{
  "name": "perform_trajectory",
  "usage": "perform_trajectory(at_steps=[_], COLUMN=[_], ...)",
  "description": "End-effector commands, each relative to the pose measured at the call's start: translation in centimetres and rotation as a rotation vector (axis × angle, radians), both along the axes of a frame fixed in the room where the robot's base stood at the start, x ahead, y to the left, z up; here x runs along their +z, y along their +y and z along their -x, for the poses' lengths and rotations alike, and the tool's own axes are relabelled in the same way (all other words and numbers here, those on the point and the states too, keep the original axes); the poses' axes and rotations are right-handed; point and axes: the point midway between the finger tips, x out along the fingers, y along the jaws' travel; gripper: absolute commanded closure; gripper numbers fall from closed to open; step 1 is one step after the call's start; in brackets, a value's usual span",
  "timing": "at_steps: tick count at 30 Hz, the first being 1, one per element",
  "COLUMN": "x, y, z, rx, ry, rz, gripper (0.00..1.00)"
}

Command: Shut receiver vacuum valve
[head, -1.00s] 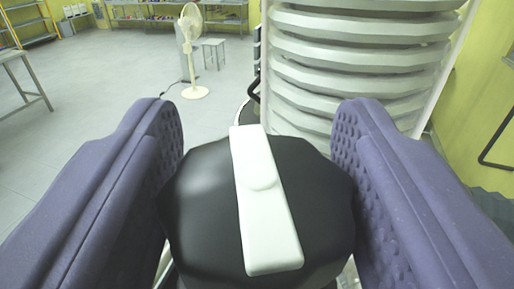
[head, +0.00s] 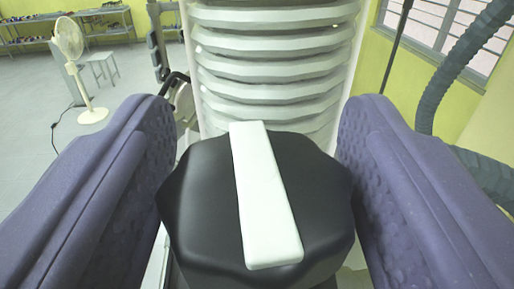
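The receiver vacuum valve shows as a large black lobed knob (head: 195,195) with a white bar (head: 262,195) across its top. It fills the lower middle of the head view. The bar runs nearly straight away from me, its far end leaning a little left. My gripper (head: 256,150) has one purple dimpled finger on each side of the knob. The knob's sides meet the inner faces of both fingers at mid-height. The fingers' contact low on the knob is hidden. The valve body and pipe under the knob are mostly hidden.
A tall white ribbed column (head: 270,65) stands just beyond the knob. A dark handle (head: 172,80) is left of it. Grey corrugated hose (head: 450,75) hangs at the right by a window (head: 445,35). A fan (head: 70,45) and stool (head: 103,65) stand far left on open floor.

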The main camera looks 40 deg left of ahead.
Motion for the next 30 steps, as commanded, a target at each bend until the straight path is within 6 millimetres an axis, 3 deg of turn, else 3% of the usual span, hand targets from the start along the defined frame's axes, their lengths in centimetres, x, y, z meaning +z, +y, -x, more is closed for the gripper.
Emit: perform_trajectory(at_steps=[11,22,30], x=[0.0,0.0,0.0], y=[-0.2,-4.4,-5.4], z=[0.2,4.6,5.7], rx=[0.000,0.000,0.000], ry=[-0.001,-0.003,0.000], rz=[0.000,0.000,0.000], gripper=[0.22,0.22,0.22])
